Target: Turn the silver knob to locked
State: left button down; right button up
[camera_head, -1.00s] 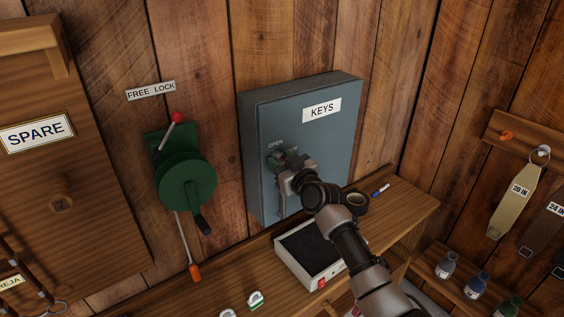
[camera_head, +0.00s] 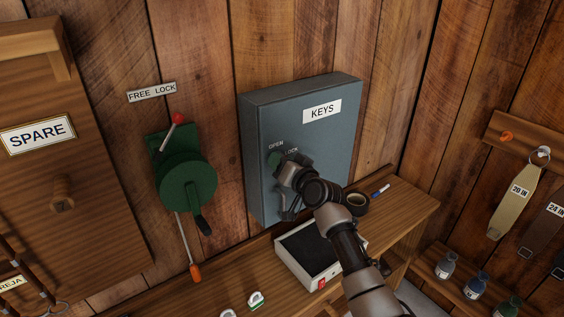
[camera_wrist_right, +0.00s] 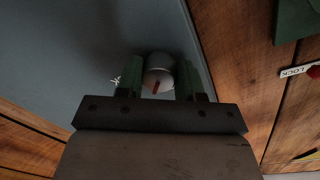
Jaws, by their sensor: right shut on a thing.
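The silver knob (camera_wrist_right: 158,73) with a red mark on its face shows in the right wrist view, between the green fingers of my right gripper (camera_wrist_right: 158,82). The gripper is shut on it. In the head view my right gripper (camera_head: 279,164) is at the front of the blue-grey key cabinet (camera_head: 258,120), just below the OPEN label (camera_head: 276,146). The LOCK label (camera_head: 292,151) is partly covered by the gripper. The knob is hidden there by the gripper. My left gripper is not in view.
A green crank winch (camera_head: 187,182) with a red-tipped lever is on the wall left of the cabinet.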

jog(key=m+p, duration=0.1)
jog(key=m, duration=0.3)
jog(key=m+p, duration=0.1)
jog(key=m, duration=0.3)
jog(key=shift+r+m+g+y, duration=0.1)
jog(key=shift+m+g+y, duration=0.2)
jog(key=shift+m+y, duration=0.1)
dwell(0.4)
jog(key=o, duration=0.9)
jog(key=shift+d, duration=0.1)
jog(key=b+v, duration=0.1)
jog(key=v, duration=0.9)
jog(key=shift+s+d+b, duration=0.2)
jog(key=shift+s+b, duration=0.1)
jog(key=shift+b, duration=0.05)
